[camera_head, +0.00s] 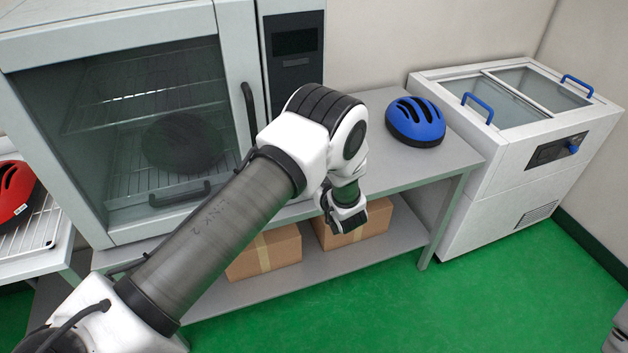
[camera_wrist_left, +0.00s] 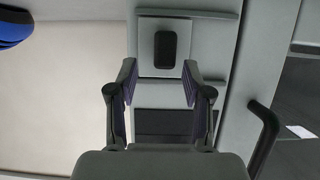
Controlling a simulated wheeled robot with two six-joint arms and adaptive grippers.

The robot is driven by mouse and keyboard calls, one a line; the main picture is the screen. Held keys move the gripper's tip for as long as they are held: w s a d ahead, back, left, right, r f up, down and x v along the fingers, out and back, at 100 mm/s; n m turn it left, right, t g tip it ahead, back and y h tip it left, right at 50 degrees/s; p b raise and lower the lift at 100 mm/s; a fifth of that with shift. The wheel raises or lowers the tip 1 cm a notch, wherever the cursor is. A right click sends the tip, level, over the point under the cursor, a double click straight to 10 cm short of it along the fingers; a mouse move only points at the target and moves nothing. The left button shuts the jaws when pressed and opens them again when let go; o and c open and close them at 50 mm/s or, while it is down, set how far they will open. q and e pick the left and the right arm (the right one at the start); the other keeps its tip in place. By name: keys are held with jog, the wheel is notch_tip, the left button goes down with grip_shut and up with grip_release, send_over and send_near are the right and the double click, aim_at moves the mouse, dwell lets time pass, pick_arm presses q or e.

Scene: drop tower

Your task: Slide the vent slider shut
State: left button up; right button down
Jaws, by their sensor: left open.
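The vent slider shows in the left wrist view as a pale square plate (camera_wrist_left: 149,64) with a black knob (camera_wrist_left: 165,49). It sits between two rails on the oven's front panel, toward the left of the track there. In the head view my left arm hides the slider. My left gripper (camera_wrist_left: 160,82) is open and empty, its two fingertips apart on either side of the plate's near edge in the picture. I cannot tell whether they touch it. In the head view the left gripper (camera_head: 346,217) hangs before the bench edge.
The oven door (camera_head: 150,120) is closed, with an upright black handle (camera_head: 249,112) beside the panel. A blue helmet (camera_head: 415,122) lies on the bench (camera_head: 455,150). A red helmet (camera_head: 14,190) is at the left. A chest freezer (camera_head: 500,185) stands at the right.

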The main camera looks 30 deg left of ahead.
pick_arm(q)
jog(key=v, duration=0.9)
jog(key=shift+d, duration=0.4)
jog(key=shift+s+r, duration=0.1)
jog(key=shift+s, duration=0.05)
